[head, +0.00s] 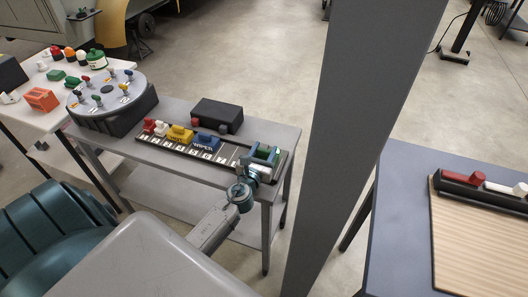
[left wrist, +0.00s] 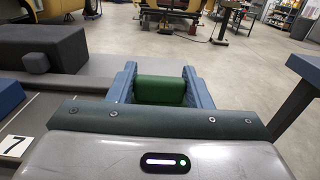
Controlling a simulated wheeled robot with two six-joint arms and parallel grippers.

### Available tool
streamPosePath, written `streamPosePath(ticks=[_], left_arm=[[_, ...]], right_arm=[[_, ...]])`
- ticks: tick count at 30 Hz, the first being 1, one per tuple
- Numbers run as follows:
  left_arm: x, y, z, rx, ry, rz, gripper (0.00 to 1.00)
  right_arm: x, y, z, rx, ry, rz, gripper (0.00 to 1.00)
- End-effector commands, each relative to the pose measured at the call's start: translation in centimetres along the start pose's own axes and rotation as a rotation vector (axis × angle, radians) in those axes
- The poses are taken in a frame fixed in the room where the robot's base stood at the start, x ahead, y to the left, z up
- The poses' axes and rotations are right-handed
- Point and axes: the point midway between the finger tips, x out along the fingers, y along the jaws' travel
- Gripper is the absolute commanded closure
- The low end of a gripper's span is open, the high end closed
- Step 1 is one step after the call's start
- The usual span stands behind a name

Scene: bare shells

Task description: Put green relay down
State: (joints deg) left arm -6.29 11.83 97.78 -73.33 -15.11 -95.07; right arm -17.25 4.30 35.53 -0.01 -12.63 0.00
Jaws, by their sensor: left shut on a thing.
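The green relay (head: 264,153) is held between the fingers of my left gripper (head: 262,156), at the right end of the numbered rail (head: 226,154) on the grey table. In the left wrist view the green relay (left wrist: 160,91) sits squarely between the two blue fingers of my left gripper (left wrist: 160,84). Its underside is hidden, so I cannot tell whether it touches the rail. A red, a white, a yellow (head: 180,133) and a blue relay (head: 205,141) stand along the rail's left part. My right gripper is not in view.
A black box (head: 217,114) stands behind the rail. A round board with coloured pegs (head: 103,91) is at the table's left end. A white table (head: 45,83) with small parts lies further left. A grey pillar (head: 362,130) rises to the right, before another table (head: 405,210).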

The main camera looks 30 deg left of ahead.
Motion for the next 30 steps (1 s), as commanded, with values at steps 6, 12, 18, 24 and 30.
streamPosePath(ticks=[6,12,18,24,30], left_arm=[[0.0,0.0,-0.3,0.000,0.000,0.000,0.45],[0.0,0.0,-0.3,0.000,0.000,0.000,0.33],[0.0,0.0,0.0,0.000,0.000,0.000,0.33],[-2.5,0.0,-0.2,0.000,0.002,0.000,0.33],[-6.8,0.0,-0.4,-0.001,0.003,-0.001,0.33]], right_arm=[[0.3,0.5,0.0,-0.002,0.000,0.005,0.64],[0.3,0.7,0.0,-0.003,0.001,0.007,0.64],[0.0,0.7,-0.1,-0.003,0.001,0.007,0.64],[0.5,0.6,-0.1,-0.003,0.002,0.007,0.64],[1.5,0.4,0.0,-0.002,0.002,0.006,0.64]])
